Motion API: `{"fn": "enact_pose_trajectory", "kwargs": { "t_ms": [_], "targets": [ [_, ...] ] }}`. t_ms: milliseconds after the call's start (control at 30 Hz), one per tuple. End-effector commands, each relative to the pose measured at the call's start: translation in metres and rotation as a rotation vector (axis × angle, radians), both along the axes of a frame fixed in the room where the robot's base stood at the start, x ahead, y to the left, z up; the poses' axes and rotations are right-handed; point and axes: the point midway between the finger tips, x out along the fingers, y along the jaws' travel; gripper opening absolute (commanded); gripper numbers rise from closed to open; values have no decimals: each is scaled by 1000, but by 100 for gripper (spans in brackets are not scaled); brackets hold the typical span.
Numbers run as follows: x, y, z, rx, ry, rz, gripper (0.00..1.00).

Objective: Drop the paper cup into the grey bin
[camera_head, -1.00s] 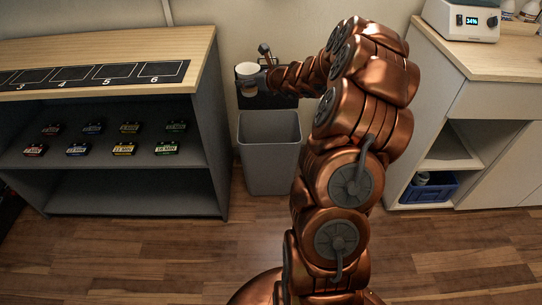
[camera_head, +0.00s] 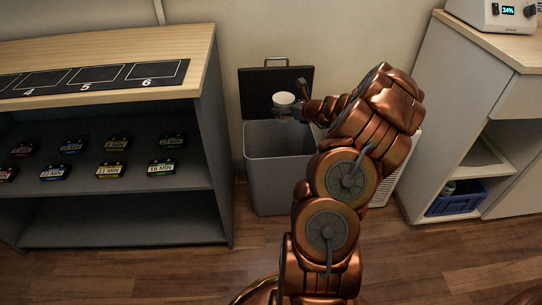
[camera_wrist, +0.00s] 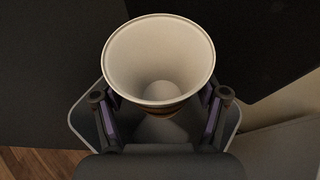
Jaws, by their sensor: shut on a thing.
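The paper cup (camera_head: 284,99) is white inside and empty. In the wrist view the cup (camera_wrist: 158,62) sits upright between both fingers, its mouth facing the camera. My gripper (camera_head: 284,113) is shut on it, and in the wrist view the gripper (camera_wrist: 160,112) has one finger on each side of the cup. The grey bin (camera_head: 278,168) stands on the floor against the wall, with its dark lid (camera_head: 257,92) raised behind. In the head view the cup appears above the bin's opening, in front of the lid. The bin's inside is mostly hidden.
A wooden-topped shelf unit (camera_head: 115,205) with several small labelled boxes stands left of the bin. A grey cabinet (camera_head: 440,115) with a blue crate (camera_head: 456,198) stands at the right. A white slatted object (camera_head: 400,170) is partly hidden behind my arm.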

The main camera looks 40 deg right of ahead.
Motion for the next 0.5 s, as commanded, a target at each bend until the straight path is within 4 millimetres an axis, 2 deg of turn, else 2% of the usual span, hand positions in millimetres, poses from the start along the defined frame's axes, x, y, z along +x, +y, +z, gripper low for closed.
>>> {"fn": "enact_pose_trajectory", "kwargs": {
  "t_ms": [167,500],
  "targets": [
    [1,2,-9,0,0,2,58],
    [3,5,-43,0,1,8,58]
  ]
}}
